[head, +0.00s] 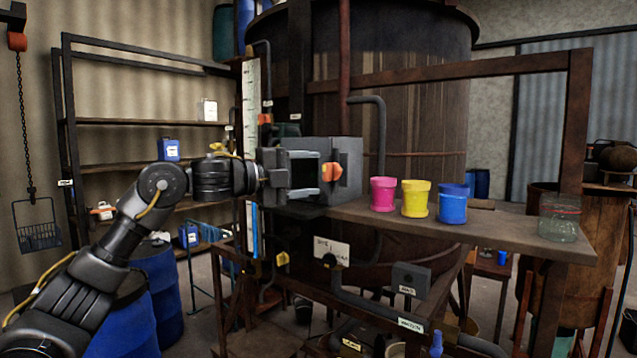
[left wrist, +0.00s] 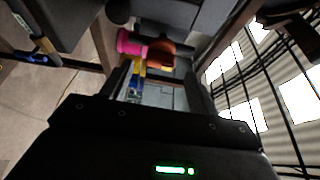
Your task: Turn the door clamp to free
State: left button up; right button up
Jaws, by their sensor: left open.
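The door clamp (head: 332,172) is a small orange handle on the front of a grey box (head: 346,152) beside the big wooden vat. My left gripper (head: 316,173) is open. It points right at the clamp, with its two fingers one above the other and the clamp just past or at their tips. I cannot tell whether they touch it. In the left wrist view the orange clamp (left wrist: 160,54) shows beyond and between the open fingers (left wrist: 160,88). Part of the box's front is hidden behind my gripper. My right gripper is not in view.
A wooden shelf (head: 480,228) right of the box holds a pink cup (head: 383,194), a yellow cup (head: 416,198), a blue cup (head: 453,203) and a glass jar (head: 559,217). The vat (head: 420,110) stands behind. Pipes and labelled valves (head: 410,280) lie below. Blue drums (head: 155,300) stand at left.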

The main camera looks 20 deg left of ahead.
pick_arm(q)
jog(key=b+v, duration=0.2)
jog(key=v, duration=0.5)
jog(key=shift+b, duration=0.3)
jog(key=shift+a+r, duration=0.1)
